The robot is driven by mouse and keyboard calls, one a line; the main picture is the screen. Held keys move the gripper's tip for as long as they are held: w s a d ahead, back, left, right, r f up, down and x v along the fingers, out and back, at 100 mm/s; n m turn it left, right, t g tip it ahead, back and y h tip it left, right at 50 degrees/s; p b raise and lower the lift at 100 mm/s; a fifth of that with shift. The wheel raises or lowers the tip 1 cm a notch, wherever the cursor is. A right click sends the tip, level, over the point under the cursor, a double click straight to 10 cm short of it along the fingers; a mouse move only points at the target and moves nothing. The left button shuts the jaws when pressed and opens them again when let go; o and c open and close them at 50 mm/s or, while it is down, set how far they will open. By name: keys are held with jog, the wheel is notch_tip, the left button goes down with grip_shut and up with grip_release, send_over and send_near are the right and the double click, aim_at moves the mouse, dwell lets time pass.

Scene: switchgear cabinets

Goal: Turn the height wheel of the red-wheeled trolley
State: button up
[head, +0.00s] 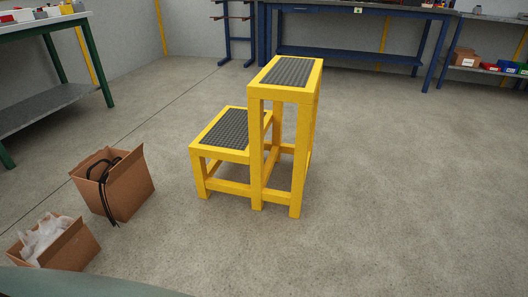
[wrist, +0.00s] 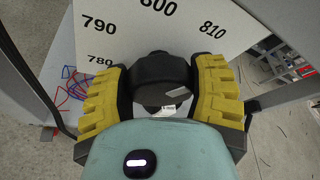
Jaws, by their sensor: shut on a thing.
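In the wrist view my gripper (wrist: 162,82), with its yellow ribbed pads, is closed from both sides on a dark knob (wrist: 160,68). I take the knob to be part of the height wheel, but its full shape is hidden between the fingers. Just beyond it is a white scale plate (wrist: 140,35) with black numbers; 780, 790, 800 and 810 can be read. No pointer is clearly visible.
In the head view a yellow step stool (head: 254,122) stands mid-floor. Two cardboard boxes (head: 125,185) (head: 62,245) sit at lower left. A green-legged bench (head: 50,30) is at left, blue benches (head: 350,52) at the back. Floor to the right is clear.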

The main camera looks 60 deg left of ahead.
jog(key=o, duration=1.2)
jog(key=shift+o, duration=0.2)
